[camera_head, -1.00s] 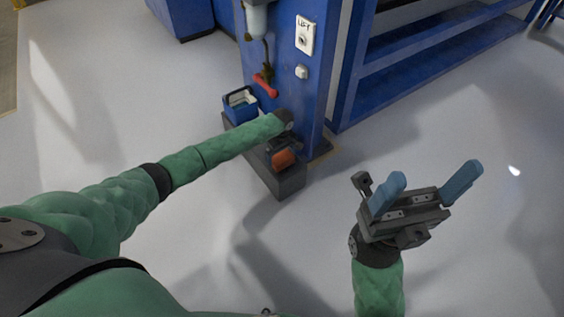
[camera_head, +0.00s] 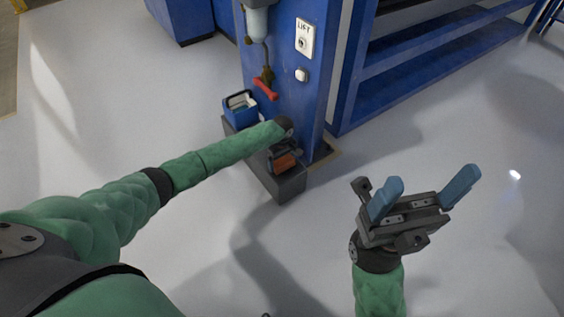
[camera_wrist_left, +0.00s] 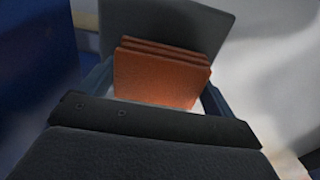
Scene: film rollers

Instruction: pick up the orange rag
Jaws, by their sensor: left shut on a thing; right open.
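The orange rag (camera_head: 286,162) is a folded orange stack above the grey base at the foot of the blue post. It also shows in the left wrist view (camera_wrist_left: 158,78), between the two fingers of my left gripper (camera_wrist_left: 157,95). My left gripper (camera_head: 284,155) is shut on the rag; its fingers are mostly hidden in the head view. Whether the rag still touches the base cannot be told. My right gripper (camera_head: 425,196), with blue fingertips spread apart, is open and empty over the floor at the right.
The grey base (camera_head: 286,188) also bears a blue container (camera_head: 240,107). The blue post (camera_head: 290,85) stands close behind, with a red handle (camera_head: 265,89) on it. Blue shelving (camera_head: 430,65) is at the back right. The floor at the right is clear.

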